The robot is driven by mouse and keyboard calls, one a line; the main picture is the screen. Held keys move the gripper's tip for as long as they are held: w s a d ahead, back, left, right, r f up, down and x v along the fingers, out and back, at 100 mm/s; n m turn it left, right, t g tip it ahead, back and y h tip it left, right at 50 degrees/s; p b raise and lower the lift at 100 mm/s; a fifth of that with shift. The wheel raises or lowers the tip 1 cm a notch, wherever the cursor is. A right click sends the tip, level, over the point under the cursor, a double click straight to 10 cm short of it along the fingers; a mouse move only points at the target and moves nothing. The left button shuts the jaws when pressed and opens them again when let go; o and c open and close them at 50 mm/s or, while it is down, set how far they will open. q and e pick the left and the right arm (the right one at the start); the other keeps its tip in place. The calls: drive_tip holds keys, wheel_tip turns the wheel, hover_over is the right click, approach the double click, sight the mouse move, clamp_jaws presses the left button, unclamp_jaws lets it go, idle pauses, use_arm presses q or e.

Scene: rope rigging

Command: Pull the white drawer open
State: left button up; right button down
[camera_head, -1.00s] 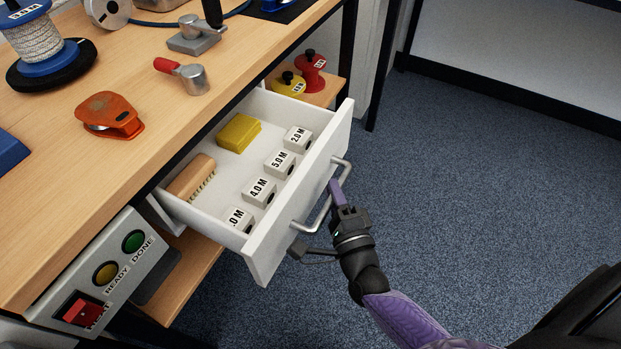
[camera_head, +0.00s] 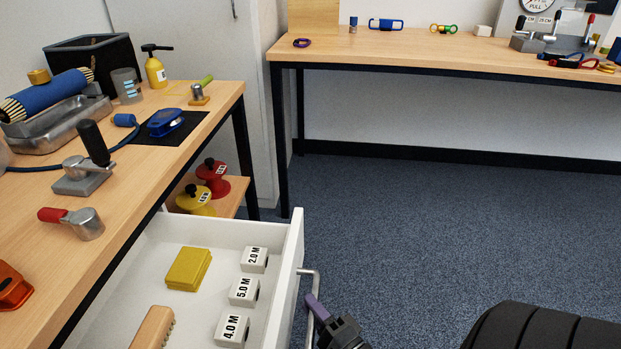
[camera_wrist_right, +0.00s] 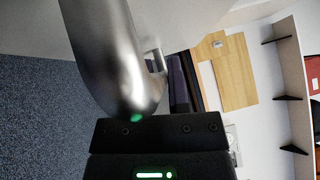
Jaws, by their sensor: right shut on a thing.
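The white drawer (camera_head: 297,255) stands open below the left workbench, cut off by the bottom edge of the head view. Its metal bar handle (camera_head: 308,272) is on the front panel. My right gripper (camera_head: 318,310) is shut on the handle, one purple finger showing beside the bar; the rest of its arm is mostly below the frame. In the right wrist view the handle (camera_wrist_right: 108,55) looms large and blurred in front of the gripper body. My left gripper is not in view.
The drawer holds a yellow block (camera_head: 188,268), a wooden brush (camera_head: 152,328) and several length-marked white blocks (camera_head: 243,290). Red and yellow spools (camera_head: 195,199) sit on a shelf behind it. The workbench (camera_head: 215,105) stands left. Open carpet (camera_head: 420,240) lies to the right.

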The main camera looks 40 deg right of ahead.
drive_tip(key=c, duration=0.6)
unclamp_jaws()
drive_tip(key=shift+s, duration=0.35)
use_arm(q)
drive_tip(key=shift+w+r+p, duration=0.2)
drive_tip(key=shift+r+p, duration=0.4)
drive_tip(key=shift+p, duration=0.05)
use_arm(e)
drive_tip(key=s, duration=0.3)
drive_tip(key=s+a+f, duration=0.1)
drive_tip(key=s, duration=0.5)
drive_tip(key=shift+a+f, duration=0.15)
drive_tip(key=shift+f, duration=0.05)
